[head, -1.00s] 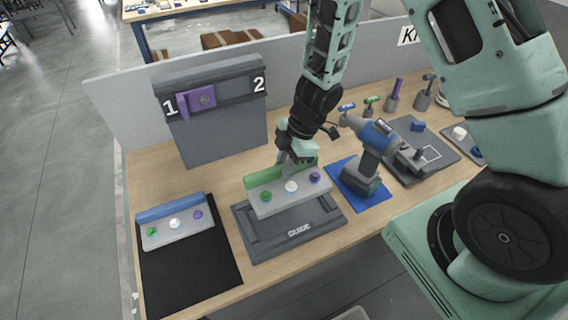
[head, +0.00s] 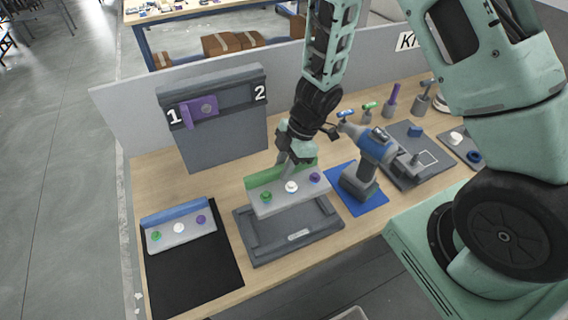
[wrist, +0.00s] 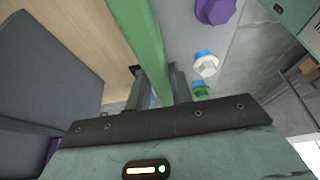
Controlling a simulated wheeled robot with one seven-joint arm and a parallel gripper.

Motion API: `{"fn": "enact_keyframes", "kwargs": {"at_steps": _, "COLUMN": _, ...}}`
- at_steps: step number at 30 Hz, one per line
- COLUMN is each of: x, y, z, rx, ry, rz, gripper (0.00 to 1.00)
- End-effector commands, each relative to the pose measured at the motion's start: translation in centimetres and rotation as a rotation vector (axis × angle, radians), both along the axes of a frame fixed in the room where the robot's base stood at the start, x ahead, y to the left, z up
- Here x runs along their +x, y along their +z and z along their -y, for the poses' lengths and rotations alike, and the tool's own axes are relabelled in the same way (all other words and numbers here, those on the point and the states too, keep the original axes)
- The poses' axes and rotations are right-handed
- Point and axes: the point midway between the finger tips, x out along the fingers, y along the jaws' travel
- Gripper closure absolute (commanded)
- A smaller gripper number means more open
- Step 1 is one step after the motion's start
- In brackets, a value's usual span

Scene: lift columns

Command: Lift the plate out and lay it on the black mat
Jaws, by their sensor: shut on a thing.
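A grey plate (head: 278,200) with a green upright back flange (head: 262,179) carries green, white and purple knobs. My gripper (head: 287,163) is shut on the green flange from above. The plate appears to hang a little above the dark grey guide fixture (head: 256,254), whose front part shows below it. The wrist view shows the green flange (wrist: 143,40) between my fingers (wrist: 155,85), with the knobs to its right. The black mat (head: 190,275) lies at the left front. A similar grey plate (head: 182,231) with a blue flange lies on its back part.
The mat's front part is bare. A blue drill (head: 372,150) stands on a blue mat right of the fixture. A grey panel (head: 222,140) marked 1 and 2, with a purple piece, stands behind. Several small tools stand at the back right.

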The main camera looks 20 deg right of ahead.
Motion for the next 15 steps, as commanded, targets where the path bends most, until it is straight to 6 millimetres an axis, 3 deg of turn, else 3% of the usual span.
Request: {"fn": "enact_keyframes", "kwargs": {"at_steps": 15, "x": 0.0, "y": 2.2, "z": 0.0, "rx": 0.001, "ry": 0.0, "rz": 0.0, "gripper": 1.0}}
